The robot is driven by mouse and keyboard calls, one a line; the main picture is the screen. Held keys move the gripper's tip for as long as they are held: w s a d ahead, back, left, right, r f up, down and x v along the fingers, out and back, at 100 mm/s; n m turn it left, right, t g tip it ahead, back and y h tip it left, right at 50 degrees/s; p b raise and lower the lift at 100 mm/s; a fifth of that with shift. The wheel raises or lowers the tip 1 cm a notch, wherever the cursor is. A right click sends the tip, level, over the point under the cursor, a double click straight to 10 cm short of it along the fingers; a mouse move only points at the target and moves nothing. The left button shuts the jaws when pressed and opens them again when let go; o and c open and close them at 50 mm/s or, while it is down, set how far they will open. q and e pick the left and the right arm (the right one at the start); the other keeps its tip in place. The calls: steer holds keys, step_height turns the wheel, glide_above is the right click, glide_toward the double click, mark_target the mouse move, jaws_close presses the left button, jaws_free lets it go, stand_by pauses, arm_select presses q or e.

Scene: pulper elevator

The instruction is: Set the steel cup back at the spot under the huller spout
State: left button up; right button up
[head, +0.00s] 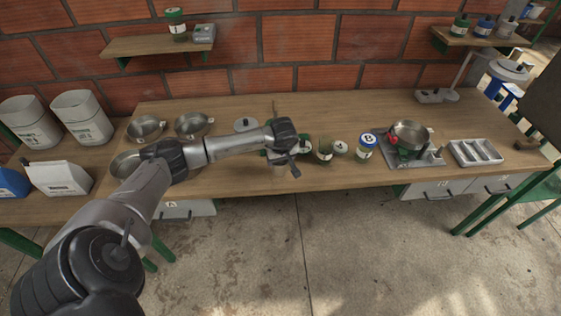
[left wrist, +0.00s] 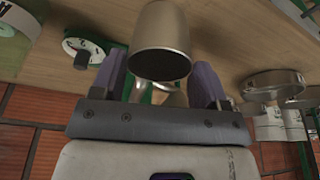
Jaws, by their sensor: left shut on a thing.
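The steel cup (left wrist: 162,42) sits between the fingers of my left gripper (left wrist: 160,88) in the left wrist view, with its handle side toward the gripper. In the head view my left gripper (head: 283,160) is over the front middle of the wooden bench, with the cup (head: 279,171) partly hidden under it. I cannot tell whether the cup touches the bench. I cannot make out the huller spout clearly. My right gripper is not in view.
A jar (head: 325,149) and a jar marked B (head: 367,146) stand just right of the gripper. A round dial with a black knob (left wrist: 84,54) is close beside the cup.

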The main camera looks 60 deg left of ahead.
arm_select(q)
steer(key=shift+f+b, duration=1.4)
steer(key=shift+f, duration=0.9)
steer(key=shift+w+a+b, duration=0.4)
steer(key=shift+a+b, duration=0.25)
steer(key=shift+a, duration=0.15)
steer(key=shift+w+a+b, duration=0.45)
steer(key=shift+a+b, duration=0.2)
steer(key=shift+a, duration=0.2)
steer(key=shift+w+a+b, duration=0.4)
steer(key=shift+a+b, duration=0.25)
steer(key=shift+a, duration=0.15)
steer(key=shift+w+a+r+b, duration=0.1)
steer(key=shift+w+a+b, duration=0.25)
steer(key=shift+a, duration=0.3)
steer(key=o, duration=1.1)
steer(key=shift+c, duration=0.2)
